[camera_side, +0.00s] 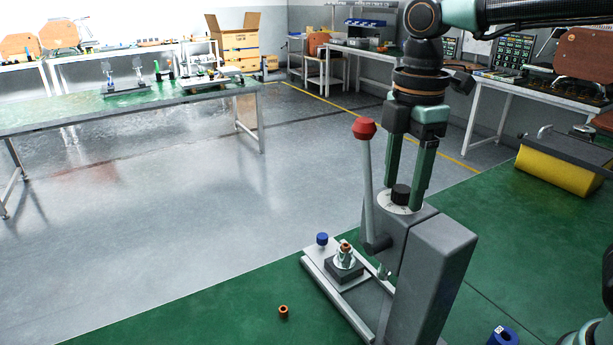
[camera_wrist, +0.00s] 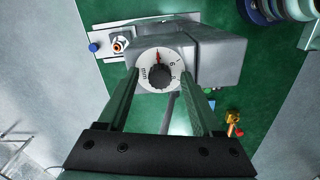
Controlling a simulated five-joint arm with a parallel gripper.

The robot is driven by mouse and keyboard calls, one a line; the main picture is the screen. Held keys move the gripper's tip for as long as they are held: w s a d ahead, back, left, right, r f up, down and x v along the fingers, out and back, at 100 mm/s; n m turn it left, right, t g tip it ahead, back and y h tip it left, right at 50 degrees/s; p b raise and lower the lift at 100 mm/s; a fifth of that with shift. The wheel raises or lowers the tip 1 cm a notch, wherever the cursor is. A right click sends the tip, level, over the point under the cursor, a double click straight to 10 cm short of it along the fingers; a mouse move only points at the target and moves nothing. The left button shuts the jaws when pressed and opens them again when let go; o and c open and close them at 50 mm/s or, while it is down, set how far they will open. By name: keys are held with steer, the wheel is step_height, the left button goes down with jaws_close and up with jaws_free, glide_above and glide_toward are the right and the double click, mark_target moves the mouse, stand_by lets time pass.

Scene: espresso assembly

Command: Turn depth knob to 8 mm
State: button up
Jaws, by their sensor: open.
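The depth knob (camera_side: 400,194) is a black ridged cylinder on a white round dial (camera_side: 394,208) on top of the grey press (camera_side: 432,262). In the wrist view the knob (camera_wrist: 160,75) sits at the dial's centre, with a red pointer (camera_wrist: 158,55) at the dial's upper edge. Some dial marks, including a 6, show, but the exact setting is too small to read. My gripper (camera_side: 408,205) is open, with its green fingers pointing down over the knob. In the wrist view the fingers (camera_wrist: 165,100) stand apart on either side of the knob, and the jaws look empty.
A lever with a red handle (camera_side: 364,128) rises left of the knob, close to my gripper. A metal part (camera_side: 345,256) stands on the press base beside a blue knob (camera_side: 322,239).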

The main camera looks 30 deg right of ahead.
jaws_close()
steer(key=shift+m, duration=0.3)
steer(key=m, duration=1.1)
steer(key=shift+m, duration=0.3)
steer(key=m, duration=1.1)
steer(key=shift+r, duration=0.1)
steer(key=shift+m, duration=0.4)
